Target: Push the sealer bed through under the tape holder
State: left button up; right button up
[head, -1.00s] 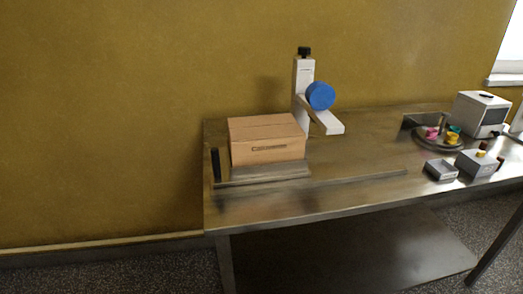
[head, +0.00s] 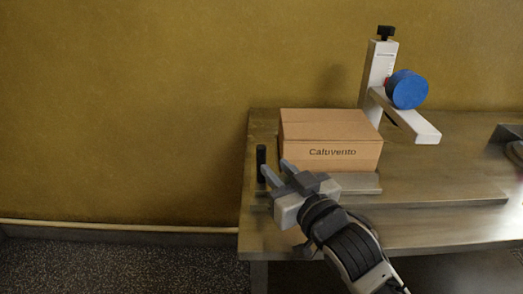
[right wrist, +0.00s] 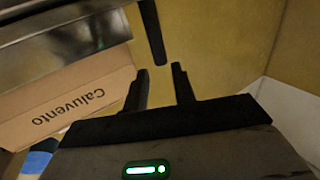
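The sealer bed (head: 362,185) is a flat grey plate on the metal table, with a brown carton (head: 330,155) marked "Caluvento" on it. A black upright handle (head: 261,160) stands at the bed's left end. The tape holder (head: 378,68), a white post with an arm and a blue roll (head: 407,90), stands to the right behind the carton. My right gripper (head: 276,170) is open and empty in front of the handle. In the right wrist view the handle (right wrist: 152,35) lies just beyond the gap between the fingertips (right wrist: 160,73); they look apart from it. My left gripper is not in view.
The metal table (head: 300,240) ends close to the left of the handle. A low rail strip (head: 440,197) runs right from the bed along the table, and its top looks clear. A dark object (head: 508,133) shows at the right edge. A yellow wall (head: 130,110) stands behind.

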aim_at(264, 155)
jog(key=x, duration=0.7)
jog(key=shift+w+a, duration=0.1)
jog(key=shift+w, duration=0.2)
grip_shut()
